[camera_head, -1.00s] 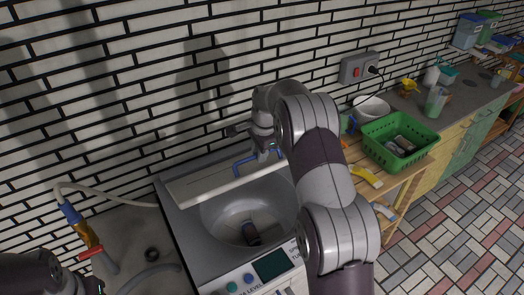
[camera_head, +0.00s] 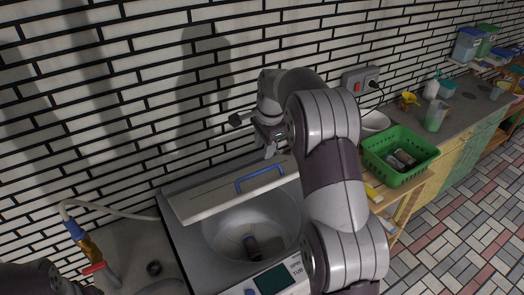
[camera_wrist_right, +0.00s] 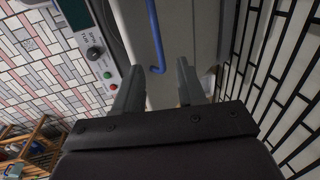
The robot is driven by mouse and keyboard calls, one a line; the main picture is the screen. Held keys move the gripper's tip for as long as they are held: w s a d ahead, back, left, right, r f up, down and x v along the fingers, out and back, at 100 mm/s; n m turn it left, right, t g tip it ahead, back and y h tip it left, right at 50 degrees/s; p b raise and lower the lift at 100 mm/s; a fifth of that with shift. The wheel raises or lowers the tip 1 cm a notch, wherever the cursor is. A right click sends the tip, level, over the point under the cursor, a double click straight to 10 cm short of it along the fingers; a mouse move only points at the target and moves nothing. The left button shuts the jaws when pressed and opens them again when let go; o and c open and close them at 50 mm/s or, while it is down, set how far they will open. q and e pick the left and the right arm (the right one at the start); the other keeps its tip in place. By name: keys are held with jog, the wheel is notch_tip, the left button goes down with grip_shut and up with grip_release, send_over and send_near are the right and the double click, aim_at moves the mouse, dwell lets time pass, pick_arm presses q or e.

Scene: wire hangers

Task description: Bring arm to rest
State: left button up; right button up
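My right gripper (camera_head: 268,148) is above and behind the washer lid, apart from its blue handle (camera_head: 262,178). The right wrist view shows its two fingers (camera_wrist_right: 161,88) spread apart with nothing between them. The handle also shows there (camera_wrist_right: 157,40), beyond the fingertips. The pale lid (camera_head: 210,203) is raised and tilted over the open tub (camera_head: 222,232). A dark object (camera_head: 251,246) lies in the tub. A dark part of my left arm shows in the lower left corner; its fingers are out of view.
A tiled wall stands close behind the gripper, with a grey socket box (camera_head: 361,81) and plug. A green basket (camera_head: 398,172) with items stands to the right. The floor at the right is clear.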

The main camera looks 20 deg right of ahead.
aim_at(267, 189)
pick_arm(q)
jog(key=shift+r, duration=0.7)
pick_arm(e)
jog(key=shift+v, duration=0.9)
pick_arm(q)
jog(key=shift+w, duration=0.1)
pick_arm(e)
jog(key=shift+w+f, duration=0.1)
jog(key=shift+w, duration=0.05)
